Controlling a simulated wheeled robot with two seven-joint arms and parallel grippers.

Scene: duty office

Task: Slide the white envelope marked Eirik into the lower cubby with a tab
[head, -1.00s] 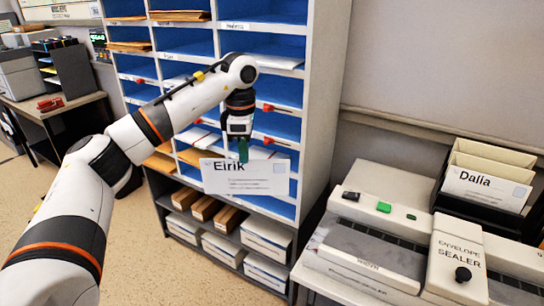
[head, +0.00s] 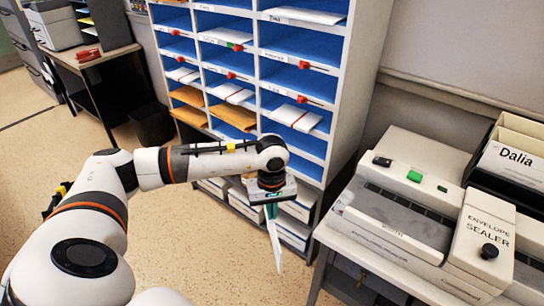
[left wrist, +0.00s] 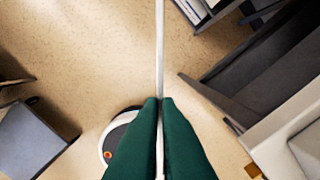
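The white envelope (head: 274,243) hangs below my left gripper (head: 271,211), turned almost edge-on in the head view, so its name does not show now. In the left wrist view the green fingers (left wrist: 160,105) are shut on the envelope, which shows as a thin pale strip (left wrist: 159,45). The blue cubby unit (head: 344,85) stands behind and above the gripper. Several cubbies carry red tabs, such as the tab (head: 301,99) at the right and the tab (head: 304,65) above it. The gripper is in front of the unit's base, apart from the cubbies. My right gripper is out of view.
The envelope sealer (head: 395,210) stands on a table at the right, near the gripper. A black holder with a Dalia envelope (head: 512,162) is behind it. White boxes (head: 293,229) fill the unit's lower shelf. Open floor (head: 190,245) lies at the left.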

